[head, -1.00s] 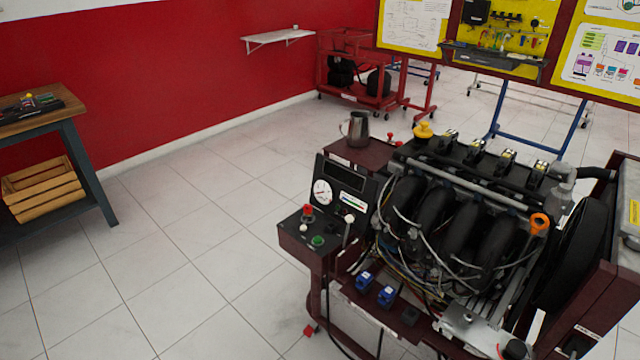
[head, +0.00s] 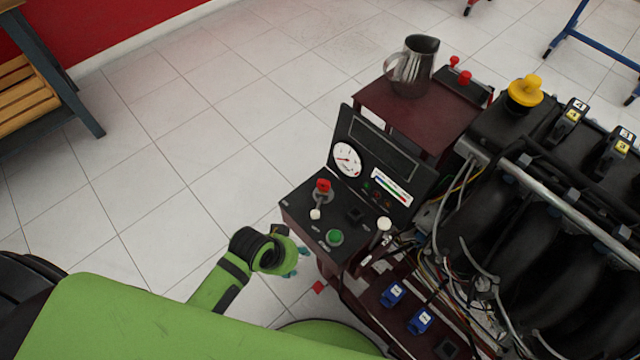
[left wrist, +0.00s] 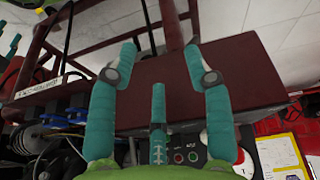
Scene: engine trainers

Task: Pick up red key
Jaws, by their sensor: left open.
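I cannot make out the key for sure there. My right gripper is not in view.
The panel also carries a green button (head: 334,237) and a white-topped lever (head: 384,224). A gauge board (head: 375,160) rises behind it. A metal jug (head: 412,68) stands on the stand's top. The engine (head: 540,230) fills the right. The floor left of the stand is clear.

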